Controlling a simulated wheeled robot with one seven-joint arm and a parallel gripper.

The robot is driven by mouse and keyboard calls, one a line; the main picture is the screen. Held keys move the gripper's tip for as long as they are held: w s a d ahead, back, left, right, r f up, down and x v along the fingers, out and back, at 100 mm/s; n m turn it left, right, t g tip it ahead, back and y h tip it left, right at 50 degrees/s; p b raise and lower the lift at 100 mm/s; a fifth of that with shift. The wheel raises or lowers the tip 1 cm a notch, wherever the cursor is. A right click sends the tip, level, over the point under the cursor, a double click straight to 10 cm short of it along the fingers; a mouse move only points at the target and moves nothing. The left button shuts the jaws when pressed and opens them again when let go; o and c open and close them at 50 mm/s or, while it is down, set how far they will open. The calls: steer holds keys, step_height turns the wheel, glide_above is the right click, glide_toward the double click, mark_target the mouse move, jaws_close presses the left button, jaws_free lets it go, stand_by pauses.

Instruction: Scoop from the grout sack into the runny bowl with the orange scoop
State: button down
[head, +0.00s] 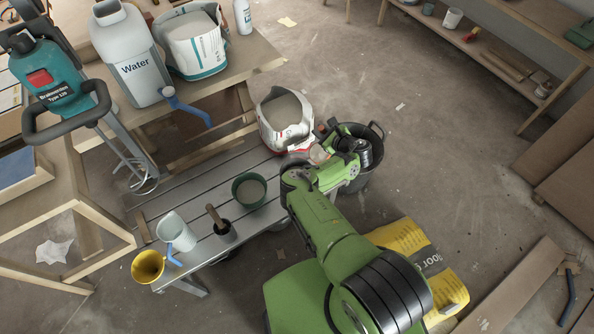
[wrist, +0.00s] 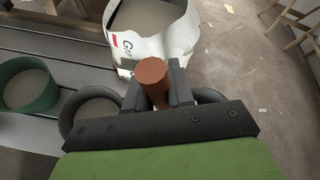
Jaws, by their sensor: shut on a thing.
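The orange scoop's handle (wrist: 152,72) stands between the fingers of my gripper (wrist: 157,92), which is shut on it. In the head view my gripper (head: 326,150) is just right of the white and red grout sack (head: 268,136), with a bit of the scoop (head: 318,154) showing. The scoop's bowl is hidden. The open sack also shows ahead of the gripper in the wrist view (wrist: 150,48), with grey powder inside. A dark green bowl (head: 236,199) with grey contents sits on the slatted bench; it also shows in the wrist view (wrist: 43,98). I cannot tell whether it is the runny one.
A black bucket (head: 377,132) stands beside my gripper, partly hidden. A water jug (head: 135,65) and another sack (head: 196,62) stand behind.

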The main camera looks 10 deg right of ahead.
steer(key=shift+n+h, duration=0.5)
steer(key=shift+n, duration=0.3)
steer(key=shift+s+a+r+p, duration=0.25)
steer(key=shift+a+p, duration=0.2)
steer(key=shift+a, duration=0.25)
steer(key=shift+s+a+r+p, duration=0.2)
steer(key=shift+a+r+p, duration=0.1)
steer(key=shift+a+p, duration=0.25)
steer(key=shift+s+a+r+p, duration=0.2)
steer(key=shift+a+r+p, duration=0.15)
steer(key=shift+a, duration=0.45)
steer(key=shift+a, duration=0.3)
steer(key=shift+s+a, duration=0.2)
steer(key=shift+a, duration=0.05)
steer(key=shift+s+a+n+t+h+b, duration=0.2)
steer(key=shift+a+n+h+b, duration=0.15)
steer(key=shift+a+b, duration=0.25)
steer(key=shift+s+a+n+t+h+b, duration=0.2)
steer(key=shift+a+n+h+b, duration=0.15)
steer(key=shift+a+b, duration=0.15)
steer(key=shift+s+a+f+n+t+h+b, duration=0.15)
steer(key=shift+a+f+n+b, duration=0.25)
steer(key=shift+b, duration=0.75)
steer(key=shift+s+a+f+n+t+h+b, duration=0.15)
steer(key=shift+a+f+b, duration=0.35)
steer(key=shift+b, duration=0.65)
